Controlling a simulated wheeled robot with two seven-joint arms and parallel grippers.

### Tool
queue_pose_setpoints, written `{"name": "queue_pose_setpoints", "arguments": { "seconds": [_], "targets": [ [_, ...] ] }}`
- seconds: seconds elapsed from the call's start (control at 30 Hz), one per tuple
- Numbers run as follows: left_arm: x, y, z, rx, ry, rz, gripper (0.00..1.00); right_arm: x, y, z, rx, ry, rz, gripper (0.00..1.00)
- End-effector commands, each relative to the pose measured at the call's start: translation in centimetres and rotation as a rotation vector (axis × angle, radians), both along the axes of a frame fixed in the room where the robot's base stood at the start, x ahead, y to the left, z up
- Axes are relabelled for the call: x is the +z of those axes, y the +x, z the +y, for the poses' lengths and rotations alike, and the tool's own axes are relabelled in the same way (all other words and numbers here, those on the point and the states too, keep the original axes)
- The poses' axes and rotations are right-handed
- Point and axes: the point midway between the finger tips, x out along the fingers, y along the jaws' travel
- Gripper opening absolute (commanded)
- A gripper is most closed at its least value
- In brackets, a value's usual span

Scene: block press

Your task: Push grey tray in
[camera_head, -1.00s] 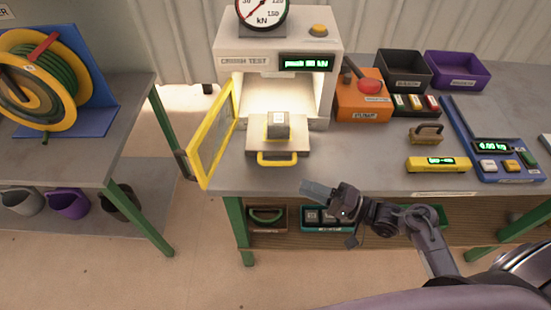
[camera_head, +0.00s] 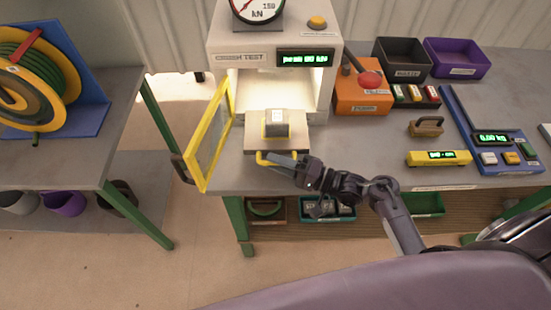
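The grey tray (camera_head: 254,146) sticks out of the front of the crush-test press (camera_head: 238,57). A grey block (camera_head: 277,124) with a yellow edge at its base stands on the tray. The tray's yellow handle (camera_head: 263,159) is at its front edge. My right gripper (camera_head: 285,160) is at the handle's right part and covers some of it. I cannot tell whether it touches the handle or how its fingers stand. The press's yellow-framed door (camera_head: 210,135) is swung open to the left. My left gripper is not in view.
Right of the press stand an orange pump box (camera_head: 358,98), black bin (camera_head: 402,60), purple bin (camera_head: 457,58), brush (camera_head: 426,126), yellow level (camera_head: 438,158) and blue scale (camera_head: 466,120). A hose reel (camera_head: 40,75) is on the left table. The press chamber behind the block looks clear.

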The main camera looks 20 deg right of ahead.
Motion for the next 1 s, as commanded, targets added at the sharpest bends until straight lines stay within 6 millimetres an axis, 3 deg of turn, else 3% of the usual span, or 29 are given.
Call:
{"name": "queue_pose_setpoints", "arguments": {
  "seconds": [0.37,0.63,0.9,1.0],
  "targets": [
    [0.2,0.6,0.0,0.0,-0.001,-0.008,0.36,0.0,0.5,0.6,0.0,0.0,0.0,0.34],
    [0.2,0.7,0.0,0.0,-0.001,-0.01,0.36,0.0,0.5,0.6,0.0,-0.001,0.001,0.0],
    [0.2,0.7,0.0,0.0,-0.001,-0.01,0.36,0.0,0.5,0.6,0.0,-0.001,0.001,0.0],
    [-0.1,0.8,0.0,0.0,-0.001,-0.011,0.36,-0.1,1.4,0.4,0.0,-0.002,-0.002,0.0]
  ]
}}
